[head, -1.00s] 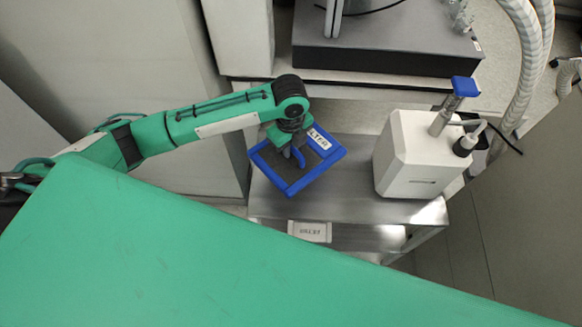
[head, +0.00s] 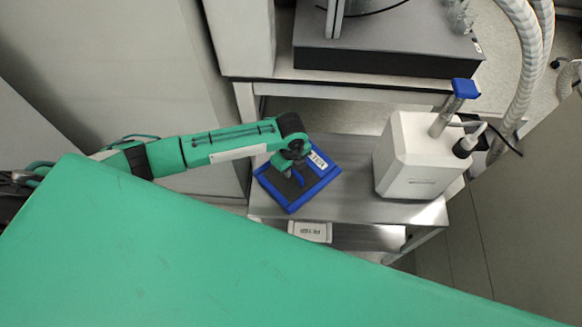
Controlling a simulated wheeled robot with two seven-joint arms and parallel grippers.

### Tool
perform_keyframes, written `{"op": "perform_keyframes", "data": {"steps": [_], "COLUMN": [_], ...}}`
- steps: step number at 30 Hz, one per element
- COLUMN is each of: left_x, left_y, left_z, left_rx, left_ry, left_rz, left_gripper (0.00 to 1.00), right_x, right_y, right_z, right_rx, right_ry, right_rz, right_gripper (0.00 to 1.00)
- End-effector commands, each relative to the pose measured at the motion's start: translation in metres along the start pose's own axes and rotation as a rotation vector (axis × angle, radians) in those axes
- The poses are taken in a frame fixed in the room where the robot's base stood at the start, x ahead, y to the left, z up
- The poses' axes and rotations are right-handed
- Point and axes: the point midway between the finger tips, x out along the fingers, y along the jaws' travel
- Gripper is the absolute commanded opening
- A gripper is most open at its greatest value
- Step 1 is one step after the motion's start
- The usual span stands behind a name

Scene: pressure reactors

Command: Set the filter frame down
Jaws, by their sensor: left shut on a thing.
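The filter frame (head: 325,179) is a blue square frame with a dark grey middle and a white label on its upper right side. My left gripper (head: 297,178) is over the frame and shut on it; the fingertips are partly hidden by the wrist. The frame is at the left part of the metal cart top (head: 365,207). I cannot tell whether it touches the surface or hovers just above it. My right gripper is not in view.
A white box-shaped device (head: 407,160) with a blue-topped tube (head: 464,90) stands at the cart's right. A dark platform (head: 385,50) is behind. Bare metal lies between frame and device.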

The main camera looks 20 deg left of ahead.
Motion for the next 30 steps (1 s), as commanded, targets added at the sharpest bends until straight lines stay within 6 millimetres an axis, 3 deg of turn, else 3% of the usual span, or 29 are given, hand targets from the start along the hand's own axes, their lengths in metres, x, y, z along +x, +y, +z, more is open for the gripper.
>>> {"op": "perform_keyframes", "data": {"steps": [1,2,5,17,30], "left_x": [0.0,0.001,0.0,-0.008,-0.094], "left_y": [0.0,0.0,0.0,-0.001,-0.001], "left_z": [0.0,0.0,0.0,0.001,0.001], "left_rx": [0.0,0.0,0.0,-0.001,0.0], "left_ry": [0.0,0.0,0.0,-0.001,-0.001], "left_rz": [0.0,0.0,0.0,-0.001,-0.004], "left_gripper": [0.0,0.16,0.35,0.36,0.36], "right_x": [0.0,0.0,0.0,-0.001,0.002], "right_y": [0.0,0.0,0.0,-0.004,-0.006], "right_z": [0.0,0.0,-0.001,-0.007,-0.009], "right_rx": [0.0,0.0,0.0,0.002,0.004], "right_ry": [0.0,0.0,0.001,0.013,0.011], "right_rz": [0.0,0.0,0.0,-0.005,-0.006], "right_gripper": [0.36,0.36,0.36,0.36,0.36]}}
